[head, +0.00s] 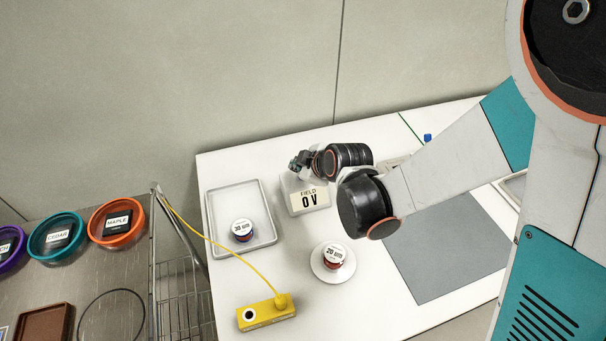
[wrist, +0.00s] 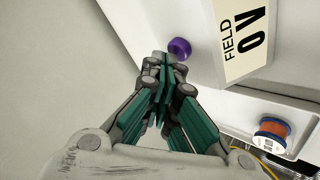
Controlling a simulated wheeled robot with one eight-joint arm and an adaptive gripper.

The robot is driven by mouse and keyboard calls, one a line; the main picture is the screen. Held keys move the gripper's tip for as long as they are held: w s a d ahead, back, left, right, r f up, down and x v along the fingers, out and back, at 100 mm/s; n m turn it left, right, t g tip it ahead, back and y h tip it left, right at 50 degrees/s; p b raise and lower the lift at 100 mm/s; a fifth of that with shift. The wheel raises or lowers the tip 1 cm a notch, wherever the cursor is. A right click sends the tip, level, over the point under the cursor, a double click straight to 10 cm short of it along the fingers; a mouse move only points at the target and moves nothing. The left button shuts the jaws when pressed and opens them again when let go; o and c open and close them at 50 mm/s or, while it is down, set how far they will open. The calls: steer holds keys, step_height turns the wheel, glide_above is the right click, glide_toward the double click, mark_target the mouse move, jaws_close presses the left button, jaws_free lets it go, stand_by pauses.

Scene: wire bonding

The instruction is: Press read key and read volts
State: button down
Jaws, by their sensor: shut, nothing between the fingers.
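The field meter (head: 308,202) is a white box on the table with a cream display reading "FIELD 0 V". The display (wrist: 246,42) also shows in the wrist view, turned on its side, reading 0 V. A round purple key (wrist: 180,48) sits on the meter's pale body in the wrist view; it cannot be made out in the head view. My gripper (head: 299,163) is above the back of the meter in the head view. In the wrist view my gripper (wrist: 162,66) is shut and empty, its tips close beside the purple key. Contact cannot be told.
A grey tray (head: 213,233) with a 30 um spool (head: 242,230) stands left. A 20 um spool (head: 333,255) sits on a white dish (head: 318,270) in front. A yellow block (head: 266,315) with a yellow cable lies at the front. A grey mat (head: 440,260) lies right.

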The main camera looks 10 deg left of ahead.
steer(key=shift+f+b, duration=0.35)
steer(key=shift+f, duration=0.05)
stand_by(0.4)
steer(key=shift+r, duration=0.1)
steer(key=shift+r+p, duration=0.65)
steer(key=shift+r, duration=0.15)
steer(key=shift+r, duration=0.1)
steer(key=shift+r+p, duration=1.85)
steer(key=shift+r, duration=0.6)
